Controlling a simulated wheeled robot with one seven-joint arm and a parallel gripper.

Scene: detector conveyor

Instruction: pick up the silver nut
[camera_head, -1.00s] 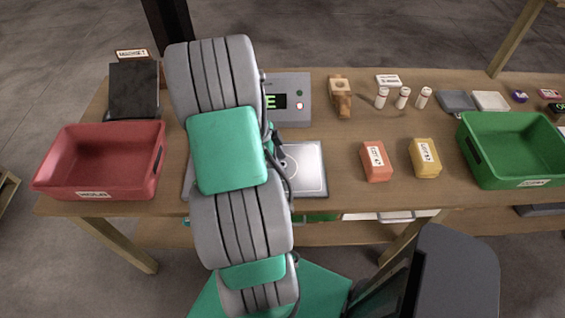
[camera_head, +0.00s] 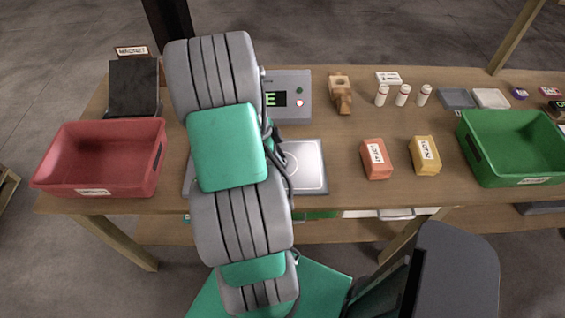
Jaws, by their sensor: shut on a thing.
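I cannot see the silver nut in this view. My own grey and green arm stands over the left middle of the table and hides what lies behind it. My gripper is hidden behind the arm, so its fingers and anything between them do not show. A silver plate (camera_head: 309,168) on the table shows to the right of the arm, partly covered by it. No nut shows on the visible part of the plate.
A red bin (camera_head: 60,180) is at the left and a green bin (camera_head: 480,165) at the right. A grey display box (camera_head: 300,84) stands behind the plate. Orange (camera_head: 376,170) and yellow (camera_head: 425,167) blocks, a wooden piece (camera_head: 340,84) and small vials (camera_head: 403,97) stand on the wooden table (camera_head: 350,205).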

